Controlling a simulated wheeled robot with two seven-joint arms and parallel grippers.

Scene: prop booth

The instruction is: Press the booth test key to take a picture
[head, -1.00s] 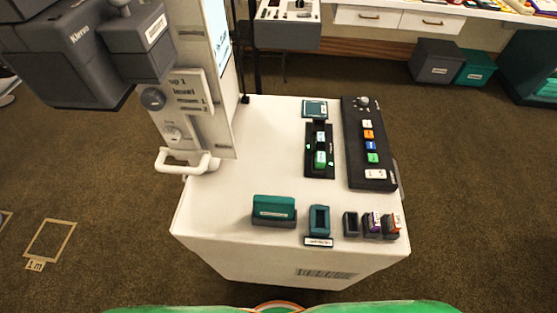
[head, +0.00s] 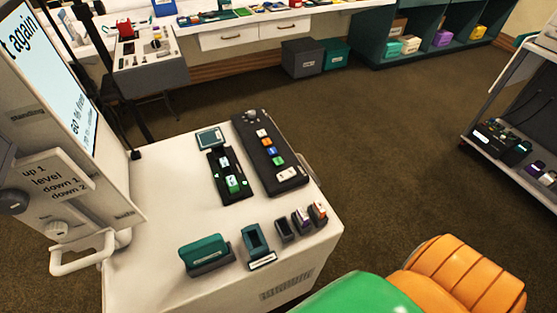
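A white cabinet (head: 155,190) carries the booth controls. A long dark key panel (head: 270,155) has white, orange, blue and green keys and another white key at its near end. Beside it is a smaller dark unit (head: 227,176) with a pale key, a green key (head: 234,184) and small green lights. A small teal screen (head: 209,138) sits behind that unit. The key labels are too small to read, so I cannot tell which is the test key.
A display post (head: 60,130) with a lit screen (head: 50,75) and white handle (head: 84,252) stands left. A teal block in a holder (head: 205,254) and small holders (head: 254,241) line the cabinet's near edge. A shelf cart (head: 515,135) stands right. Open carpet lies between.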

